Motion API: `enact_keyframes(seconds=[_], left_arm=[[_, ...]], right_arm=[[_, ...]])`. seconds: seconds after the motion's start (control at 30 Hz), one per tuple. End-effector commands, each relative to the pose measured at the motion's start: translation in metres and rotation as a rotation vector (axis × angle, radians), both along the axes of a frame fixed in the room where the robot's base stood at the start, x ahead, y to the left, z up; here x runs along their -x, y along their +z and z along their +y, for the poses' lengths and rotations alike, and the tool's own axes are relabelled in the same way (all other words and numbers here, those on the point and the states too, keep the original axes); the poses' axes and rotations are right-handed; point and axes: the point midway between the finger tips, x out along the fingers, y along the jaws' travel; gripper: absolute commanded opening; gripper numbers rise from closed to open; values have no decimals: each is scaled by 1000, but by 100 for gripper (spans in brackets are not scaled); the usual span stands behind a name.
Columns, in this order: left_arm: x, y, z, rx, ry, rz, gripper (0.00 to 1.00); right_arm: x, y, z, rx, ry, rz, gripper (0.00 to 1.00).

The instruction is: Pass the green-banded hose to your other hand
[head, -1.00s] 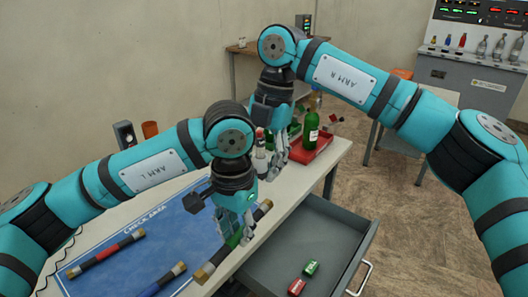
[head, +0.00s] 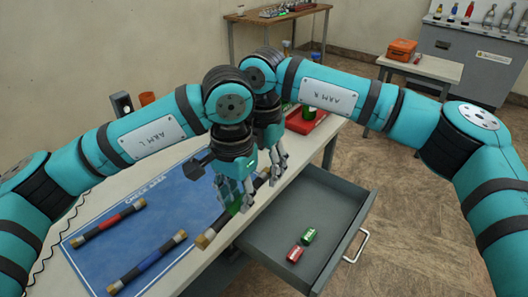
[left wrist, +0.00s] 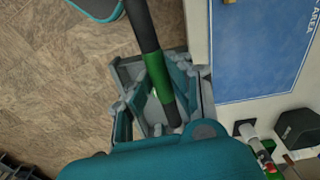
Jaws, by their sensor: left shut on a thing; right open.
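The green-banded hose (head: 211,231), dark with brassy ends, is held at a slant above the table's front edge in the head view. My left gripper (head: 238,206) is shut on it around the green band. The green band (left wrist: 157,76) shows between gripper fingers in the left wrist view. My right gripper (head: 279,172) is open, close beside the left one near the hose's far end. The overlap of the hands hides whether its fingers touch the hose.
A blue mat (head: 170,205) holds a red-banded hose (head: 108,222) and a blue-banded hose (head: 147,262). An open grey drawer (head: 325,207) below holds a green can (head: 309,236) and a red can (head: 295,254). A red tray (head: 301,124) stands behind my right gripper.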

Motion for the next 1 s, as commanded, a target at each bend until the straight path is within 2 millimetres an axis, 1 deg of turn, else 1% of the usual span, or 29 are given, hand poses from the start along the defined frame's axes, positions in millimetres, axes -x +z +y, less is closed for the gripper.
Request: enact_keyframes(seconds=[0.1,0.33,0.37,0.7,0.87,0.9,1.0], left_arm=[[0,0,0,1,0,-1,0],[0,0,0,1,0,-1,0],[0,0,0,1,0,-1,0],[0,0,-1,2,-3,0,0],[1,0,-2,4,-7,2,0],[2,0,-2,3,-8,2,21],[1,0,-2,3,-7,2,34]], right_arm=[[0,-5,0,-1,0,1,47],[0,-5,0,-1,0,0,47],[0,-5,0,-1,0,0,46],[0,-5,1,-3,0,-1,1],[0,-4,1,-5,1,-2,0],[0,-4,2,-6,1,-3,0],[0,-4,2,-6,0,-3,0]])
